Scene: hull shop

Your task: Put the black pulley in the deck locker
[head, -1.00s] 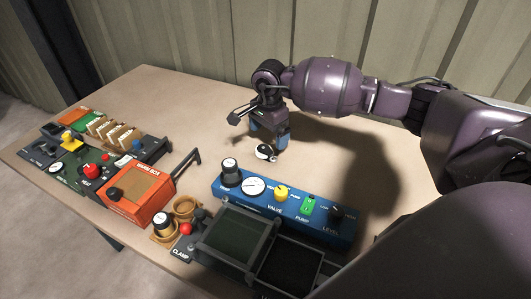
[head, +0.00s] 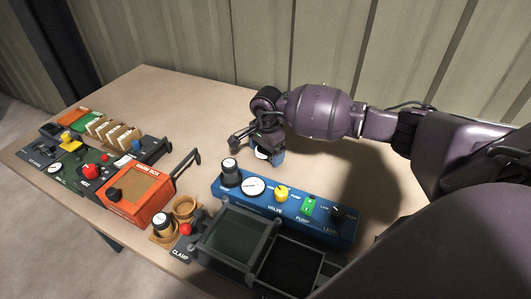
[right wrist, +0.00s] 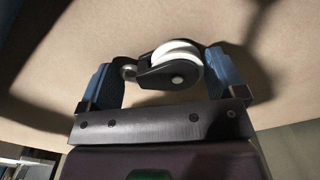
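The black pulley (right wrist: 168,70), with a white wheel and a small eye at one end, lies on the bench between my right gripper's fingers. In the head view only a bit of the pulley (head: 262,154) shows below the gripper. My right gripper (right wrist: 165,75) has its blue fingers wide apart, one on each side of the pulley; any gap is very small. A dark, open-topped box (head: 290,263) at the front of the bench, with a framed greenish panel beside it, looks like the deck locker. My left gripper is out of view.
A blue valve and pump panel (head: 325,224) lies between the gripper and the dark box. The back of the bench (head: 190,100) is clear.

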